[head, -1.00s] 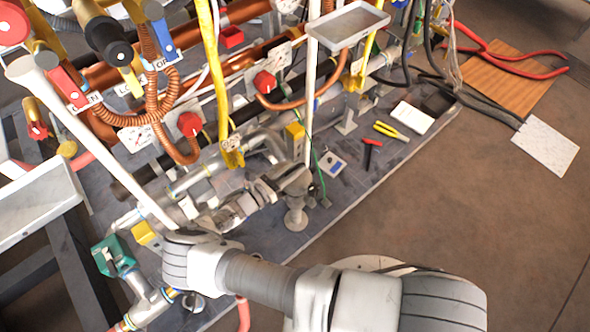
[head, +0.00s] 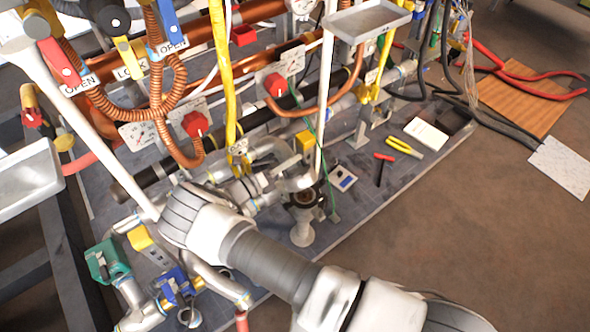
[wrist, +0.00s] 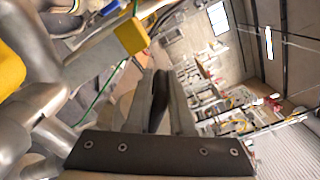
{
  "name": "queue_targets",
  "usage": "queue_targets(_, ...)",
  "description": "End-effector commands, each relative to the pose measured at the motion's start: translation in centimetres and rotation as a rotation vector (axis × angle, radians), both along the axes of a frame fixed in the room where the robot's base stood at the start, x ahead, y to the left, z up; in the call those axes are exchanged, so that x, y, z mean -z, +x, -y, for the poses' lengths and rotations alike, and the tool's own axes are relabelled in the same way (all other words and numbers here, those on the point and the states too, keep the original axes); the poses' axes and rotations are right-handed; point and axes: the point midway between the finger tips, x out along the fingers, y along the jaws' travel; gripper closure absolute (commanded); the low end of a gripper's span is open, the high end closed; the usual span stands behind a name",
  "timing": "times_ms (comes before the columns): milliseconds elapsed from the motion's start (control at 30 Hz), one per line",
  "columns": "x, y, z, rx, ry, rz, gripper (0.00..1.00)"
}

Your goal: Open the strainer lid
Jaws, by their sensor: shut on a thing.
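The strainer (head: 302,231) is a pale grey upright fitting on the dark base plate in the head view. Its round top shows a dark opening with a brownish rim. My gripper (head: 286,186) is just left of and above this opening, partly hidden by my own wrist and the pipes behind. In the wrist view my gripper (wrist: 158,98) is closed on a dark, thin, rounded piece, which appears to be the strainer lid (wrist: 158,104). The lid is seen edge-on and is hard to make out in the head view.
Copper and grey pipes with red valve knobs (head: 195,124) crowd behind my gripper. A yellow block (head: 305,142) is close above it. A teal valve (head: 107,262) and a blue valve (head: 175,285) are at lower left.

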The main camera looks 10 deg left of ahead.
Motion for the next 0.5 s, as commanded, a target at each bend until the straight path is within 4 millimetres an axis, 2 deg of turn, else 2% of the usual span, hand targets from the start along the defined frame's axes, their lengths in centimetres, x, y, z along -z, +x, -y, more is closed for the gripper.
queue_targets(500, 0.27, 0.99, -1.1, -0.001, -0.026, -0.025, 1.0)
